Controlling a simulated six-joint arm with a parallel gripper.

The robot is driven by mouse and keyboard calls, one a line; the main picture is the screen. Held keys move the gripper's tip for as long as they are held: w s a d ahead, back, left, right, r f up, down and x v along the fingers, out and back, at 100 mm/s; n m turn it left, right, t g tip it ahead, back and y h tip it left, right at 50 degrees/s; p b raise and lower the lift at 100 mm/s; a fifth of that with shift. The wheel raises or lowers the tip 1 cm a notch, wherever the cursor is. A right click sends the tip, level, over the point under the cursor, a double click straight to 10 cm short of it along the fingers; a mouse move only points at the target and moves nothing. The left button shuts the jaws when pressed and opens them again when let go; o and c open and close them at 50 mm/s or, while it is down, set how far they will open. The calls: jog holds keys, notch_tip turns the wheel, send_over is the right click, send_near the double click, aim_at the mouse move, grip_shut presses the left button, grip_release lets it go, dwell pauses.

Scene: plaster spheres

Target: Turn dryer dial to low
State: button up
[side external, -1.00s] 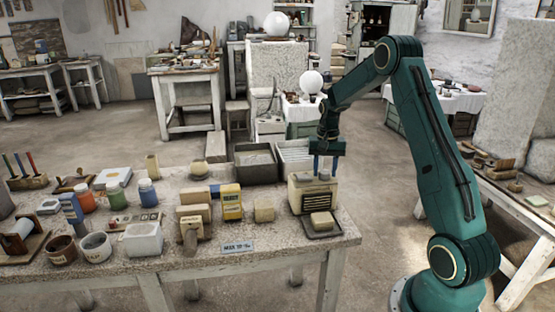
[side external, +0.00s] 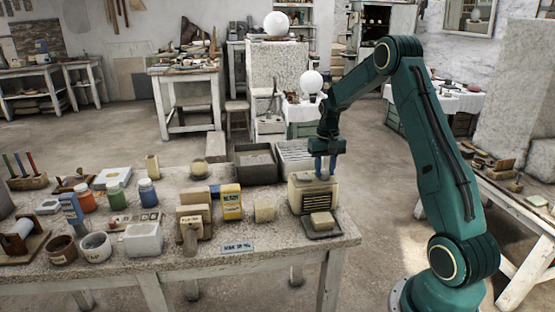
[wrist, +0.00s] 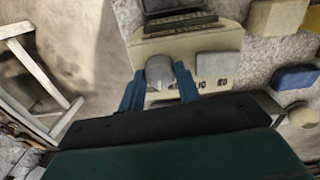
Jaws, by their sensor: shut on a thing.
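The dryer (side external: 313,195) is a cream box with a dark slotted grille, standing near the right end of the worktable. It also shows in the wrist view (wrist: 190,42). A rounded grey dial (wrist: 160,72) sits on the dryer's top. My gripper (side external: 326,172) is over the dryer with its blue fingers pointing down. In the wrist view my gripper (wrist: 161,88) has one finger on each side of the dial, shut on it. A grey block-like part (wrist: 218,65) lies beside the dial. Dark lettering below it is partly hidden, and the dial's setting cannot be read.
A small plaster block (side external: 322,220) lies on a dark tray in front of the dryer. A cream block (side external: 264,211) and a yellow box (side external: 231,203) stand to its left. Grey bins (side external: 255,163) are behind. The table's right edge is close to the dryer.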

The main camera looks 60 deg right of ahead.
aim_at(325, 172)
jog(key=n, duration=0.4)
jog(key=shift+n, duration=2.1)
jog(key=o, duration=1)
jog(key=shift+r, duration=0.1)
notch_tip(325, 172, up, 14)
jog(key=shift+f, duration=0.15)
